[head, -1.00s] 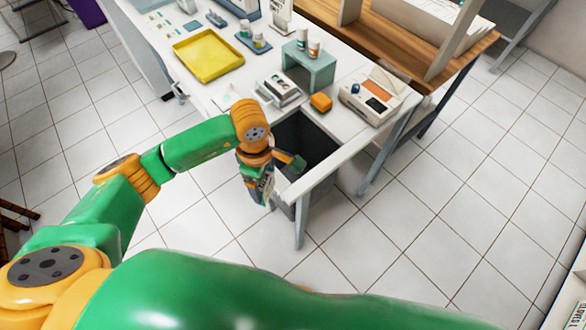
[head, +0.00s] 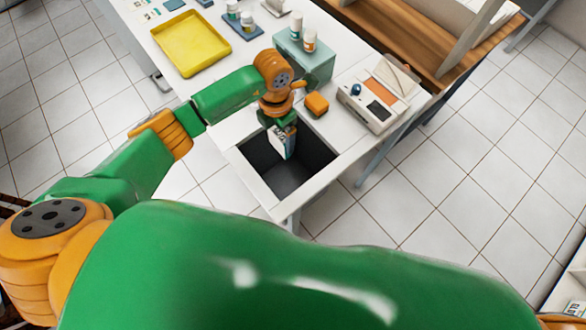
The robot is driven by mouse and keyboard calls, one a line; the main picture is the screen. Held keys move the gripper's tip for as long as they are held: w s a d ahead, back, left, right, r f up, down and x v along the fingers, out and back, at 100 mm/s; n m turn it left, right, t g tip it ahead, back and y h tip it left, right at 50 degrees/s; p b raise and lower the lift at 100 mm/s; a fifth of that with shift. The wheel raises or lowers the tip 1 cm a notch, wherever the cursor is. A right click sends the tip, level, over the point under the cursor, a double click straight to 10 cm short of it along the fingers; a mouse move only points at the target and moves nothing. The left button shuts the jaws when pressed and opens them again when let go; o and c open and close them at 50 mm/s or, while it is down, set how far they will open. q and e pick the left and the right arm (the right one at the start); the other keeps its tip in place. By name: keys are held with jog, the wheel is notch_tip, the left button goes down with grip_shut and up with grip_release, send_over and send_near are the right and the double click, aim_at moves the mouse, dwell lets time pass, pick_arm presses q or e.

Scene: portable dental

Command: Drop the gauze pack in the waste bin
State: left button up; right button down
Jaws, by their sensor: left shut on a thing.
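The gauze pack (head: 283,145) is a small pale packet with dark markings. My left gripper (head: 280,124) is shut on it, pointing down, and the pack hangs from the fingers. The waste bin (head: 287,180) is a dark, square, open-topped bin set at the front corner of the white table. In the head view the pack appears over the back part of the bin's opening. Its exact height above the rim cannot be told. My right gripper is not in view.
A teal stand (head: 305,62) with small bottles is behind. A yellow tray (head: 190,45) lies at the back left.

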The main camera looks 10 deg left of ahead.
aim_at(280, 147)
pick_arm(q)
jog(key=f+b, duration=0.2)
jog(key=f, duration=0.1)
jog(key=f+b, duration=0.2)
jog(key=shift+s, duration=0.35)
jog(key=shift+w+f+b, duration=0.15)
jog(key=shift+f+b, duration=0.15)
jog(key=shift+f, duration=0.1)
jog(key=shift+r, duration=0.1)
jog(key=o, duration=1.1)
notch_tip(280, 147, up, 7)
jog(key=shift+r+b, duration=0.15)
jog(key=shift+b, duration=0.2)
